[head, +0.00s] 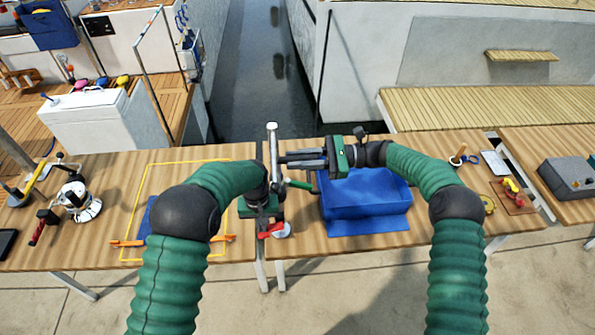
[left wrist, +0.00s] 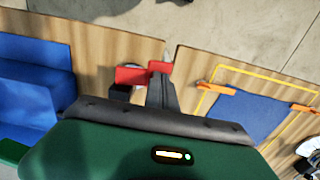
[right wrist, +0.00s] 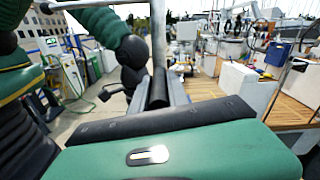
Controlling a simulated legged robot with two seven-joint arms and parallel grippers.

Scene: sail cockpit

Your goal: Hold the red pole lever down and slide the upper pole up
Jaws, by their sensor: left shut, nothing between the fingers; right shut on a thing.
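The silver upper pole (head: 272,138) stands upright at the gap between the two tables. My right gripper (head: 283,160) reaches in from the right and is shut on the pole, below its top end. In the right wrist view the pole (right wrist: 158,30) rises at the fingers. The red pole lever (head: 271,230) is low on the pole, near the table's front edge. My left gripper (head: 268,212) is shut and empty, just above the lever. In the left wrist view the red lever (left wrist: 130,75) is close by its fingertips; I cannot tell whether they touch.
A blue fabric bin (head: 365,195) stands right of the pole. A green-handled bar (head: 300,185) sticks out beside the pole. On the left table are a yellow outlined area (head: 182,162), orange clamps (head: 127,243) and a winch (head: 78,200). Water and boats lie behind.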

